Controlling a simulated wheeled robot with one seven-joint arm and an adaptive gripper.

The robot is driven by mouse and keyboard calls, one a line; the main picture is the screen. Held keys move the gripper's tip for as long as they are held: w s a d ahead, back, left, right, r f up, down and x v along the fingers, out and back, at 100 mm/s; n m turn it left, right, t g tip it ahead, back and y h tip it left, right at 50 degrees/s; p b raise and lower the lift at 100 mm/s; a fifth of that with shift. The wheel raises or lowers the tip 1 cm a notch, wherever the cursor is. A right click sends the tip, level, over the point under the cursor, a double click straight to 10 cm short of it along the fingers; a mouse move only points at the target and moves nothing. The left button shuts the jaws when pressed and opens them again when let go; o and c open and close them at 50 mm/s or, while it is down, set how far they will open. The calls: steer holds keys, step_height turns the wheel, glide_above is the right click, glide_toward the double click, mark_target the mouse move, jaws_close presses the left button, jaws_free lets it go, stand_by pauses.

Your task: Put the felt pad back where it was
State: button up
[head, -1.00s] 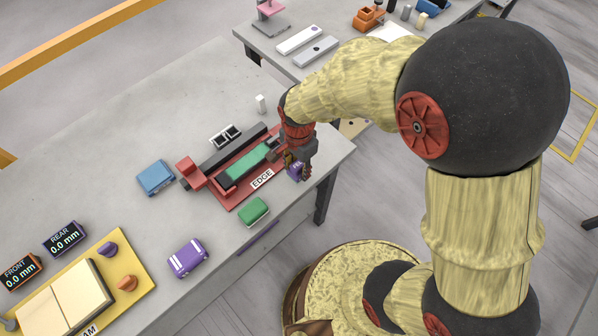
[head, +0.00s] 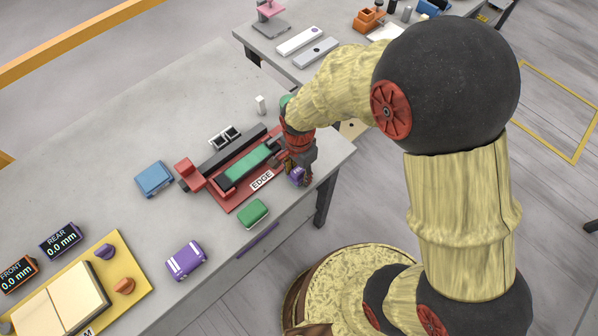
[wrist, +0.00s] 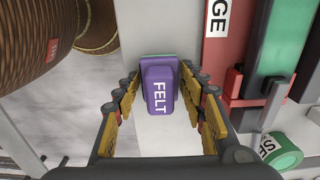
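The felt pad (wrist: 159,90) is a purple block marked FELT, with a thin green strip at its far end in the wrist view. My gripper (wrist: 160,75) has its fingers on both sides of it and looks shut on it. In the head view my gripper (head: 297,172) is at the right end of the table, with the purple pad (head: 297,177) low between its fingers. The pad is over the bare strip of table beside the red fixture (head: 228,197). I cannot tell whether it touches the table.
The red fixture carries a green bar (head: 245,161) and an EDGE label (head: 262,180). A green block (head: 253,213), a blue block (head: 154,179) and a purple block with white stripes (head: 186,260) stand around it. A yellow board (head: 128,285) lies front left. Bare table lies between them.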

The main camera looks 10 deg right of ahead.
mark_target(299, 169)
steer(key=shift+o, duration=1.2)
step_height(299, 169, up, 12)
steer(key=p, duration=0.3)
steer(key=shift+r, duration=0.2)
steer(key=s+d+r+n+t, duration=0.2)
steer(key=s+d+r+n, duration=0.3)
steer(key=r, duration=0.5)
steer(key=s+d+r+n+t, duration=0.3)
steer(key=s+d+r+n, duration=0.3)
steer(key=r, duration=0.4)
steer(key=shift+s+d+r+t, duration=0.3)
steer(key=shift+s+d, duration=0.25)
steer(key=shift+s, duration=0.1)
steer(key=shift+c, duration=0.5)
